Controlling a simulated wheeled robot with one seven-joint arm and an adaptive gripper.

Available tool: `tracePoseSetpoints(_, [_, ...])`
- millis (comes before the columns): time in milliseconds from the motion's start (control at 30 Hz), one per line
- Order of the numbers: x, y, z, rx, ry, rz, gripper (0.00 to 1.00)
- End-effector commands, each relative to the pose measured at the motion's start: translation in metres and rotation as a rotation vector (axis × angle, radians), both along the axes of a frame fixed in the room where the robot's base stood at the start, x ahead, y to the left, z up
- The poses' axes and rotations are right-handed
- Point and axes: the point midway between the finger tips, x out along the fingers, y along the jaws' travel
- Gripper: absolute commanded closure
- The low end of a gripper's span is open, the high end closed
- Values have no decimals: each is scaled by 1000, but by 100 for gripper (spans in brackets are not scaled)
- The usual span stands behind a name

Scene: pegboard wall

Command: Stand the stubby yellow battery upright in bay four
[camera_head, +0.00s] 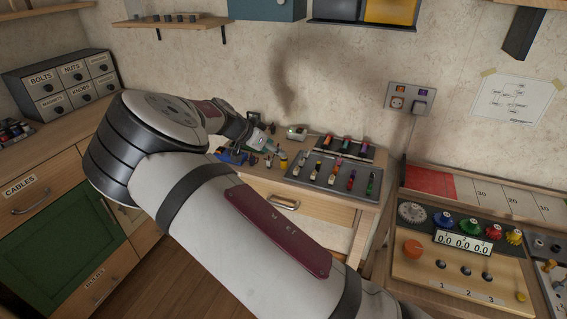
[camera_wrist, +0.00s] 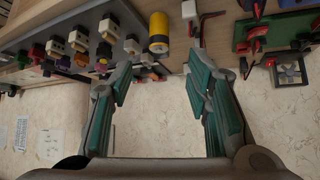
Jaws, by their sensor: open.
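The stubby yellow battery (camera_wrist: 158,32) shows in the wrist view as a yellow cylinder with a dark band at one end. It sits on the wooden worktop, just beyond my fingertips and apart from them. A small yellow thing (camera_head: 283,162) in the head view, left of the grey tray, appears to be the same battery. My gripper (camera_wrist: 165,68) is open and empty, its green-padded fingers spread below the battery in the wrist view. In the head view my gripper (camera_head: 264,142) is small above the worktop. I cannot tell which bay is bay four.
A grey tray (camera_head: 318,181) with several connectors lies right of the battery in the head view. A dark rack (camera_head: 345,155) with coloured pieces stands behind it. Blue and red tools lie on the left. The wall with a socket plate (camera_head: 408,98) is close behind.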

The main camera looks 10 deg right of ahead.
Motion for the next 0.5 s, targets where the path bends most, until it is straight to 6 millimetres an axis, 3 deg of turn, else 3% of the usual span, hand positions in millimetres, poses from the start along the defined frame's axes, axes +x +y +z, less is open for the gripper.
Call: tracePoseSetpoints(500, [16, -27, -34, 0, 1, -1, 55])
